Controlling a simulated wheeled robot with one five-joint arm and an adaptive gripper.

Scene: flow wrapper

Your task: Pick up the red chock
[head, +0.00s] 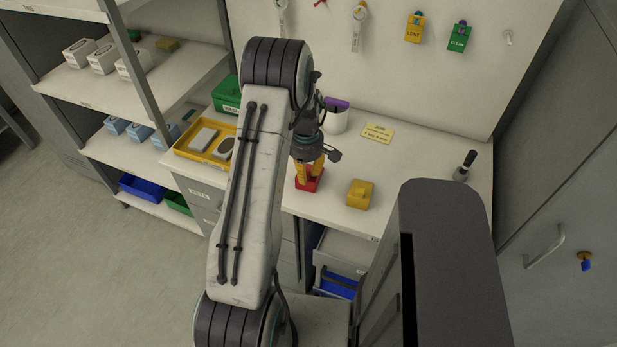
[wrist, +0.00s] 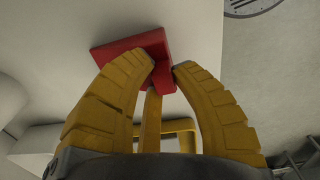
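The red chock (head: 306,186) is on the white worktop, near its front edge, below my gripper (head: 311,172). In the wrist view the red chock (wrist: 125,47) shows as a flat red plate with a raised part between the yellow fingertips. My gripper (wrist: 166,66) has its fingers curved in around that raised part, with the tips apart and very close to it. I cannot tell whether they touch or grip it. The fingers hide part of the chock in both views.
A yellow chock (head: 360,194) stands to the right on the worktop (head: 410,160). A yellow tray (head: 184,152) with items is to the left. An open drawer (head: 338,262) is below the front edge.

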